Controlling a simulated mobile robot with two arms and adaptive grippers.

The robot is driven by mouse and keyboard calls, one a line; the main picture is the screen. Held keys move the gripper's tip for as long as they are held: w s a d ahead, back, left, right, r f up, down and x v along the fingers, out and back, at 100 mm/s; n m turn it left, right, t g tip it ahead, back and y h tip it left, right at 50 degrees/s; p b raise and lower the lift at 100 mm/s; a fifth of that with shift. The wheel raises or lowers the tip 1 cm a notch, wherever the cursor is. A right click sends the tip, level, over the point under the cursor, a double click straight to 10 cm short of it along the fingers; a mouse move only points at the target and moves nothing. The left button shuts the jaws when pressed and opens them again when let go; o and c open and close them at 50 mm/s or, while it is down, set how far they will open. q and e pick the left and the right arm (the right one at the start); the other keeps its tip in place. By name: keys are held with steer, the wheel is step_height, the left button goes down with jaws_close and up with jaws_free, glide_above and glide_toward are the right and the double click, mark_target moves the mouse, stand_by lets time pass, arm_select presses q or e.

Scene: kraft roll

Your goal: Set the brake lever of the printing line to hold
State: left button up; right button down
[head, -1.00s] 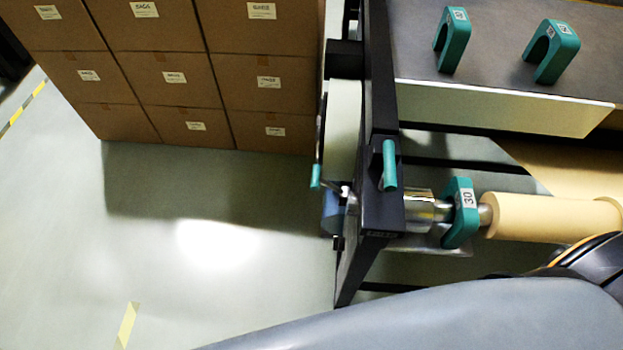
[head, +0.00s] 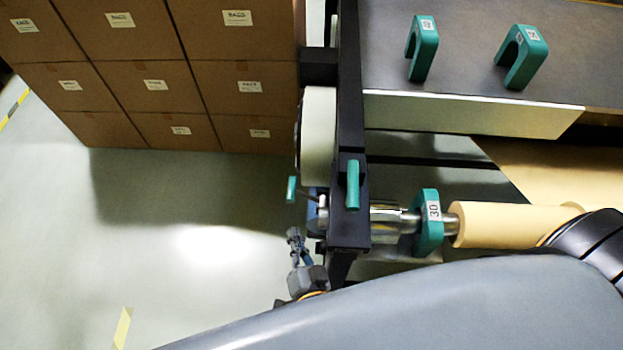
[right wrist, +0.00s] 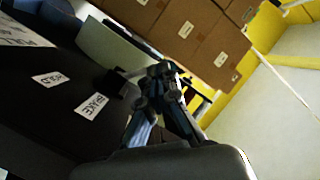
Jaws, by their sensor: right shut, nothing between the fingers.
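A teal-handled lever (head: 291,189) on a thin rod sticks out on the left side of the dark machine frame in the head view. A second teal handle (head: 352,185) stands on the frame's upright. I cannot tell from the head view which position either is in. In the right wrist view, a dark panel carries a HOLD label (right wrist: 54,79) and a BRAKE label (right wrist: 92,106). My right gripper (head: 295,236) is shut and empty, below the left teal handle and apart from it in the picture. It also shows in the wrist view (right wrist: 163,70). My left gripper is out of view.
A kraft roll (head: 510,225) sits on a shaft beside a teal collar marked 30 (head: 429,222). Two more teal collars (head: 422,48) (head: 522,57) rest on the grey top. Stacked cartons (head: 150,85) stand at the back left. Floor left of the frame is clear.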

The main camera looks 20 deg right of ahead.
mark_target(300, 195)
steer(key=shift+d+r+m+h, duration=0.95)
steer(key=shift+r+m+h, duration=0.7)
steer(key=shift+r, duration=0.95)
steer(key=shift+m+g+y, duration=0.25)
steer(key=shift+g+y, duration=0.1)
steer(key=shift+g, duration=0.05)
steer(key=p+x, duration=0.1)
steer(key=x, duration=0.8)
steer(key=shift+w+d+f, duration=0.1)
steer(key=shift+d, duration=0.05)
arm_select(q)
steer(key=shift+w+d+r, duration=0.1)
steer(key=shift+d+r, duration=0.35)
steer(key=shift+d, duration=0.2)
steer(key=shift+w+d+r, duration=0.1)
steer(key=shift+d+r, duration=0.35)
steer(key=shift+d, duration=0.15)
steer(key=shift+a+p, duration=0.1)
steer(key=shift+p, duration=0.2)
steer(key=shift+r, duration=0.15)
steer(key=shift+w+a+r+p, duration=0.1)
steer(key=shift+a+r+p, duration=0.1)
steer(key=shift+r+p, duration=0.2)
arm_select(e)
steer(key=shift+a+f+n, duration=0.1)
steer(key=shift+a+n, duration=0.2)
steer(key=shift+n, duration=0.1)
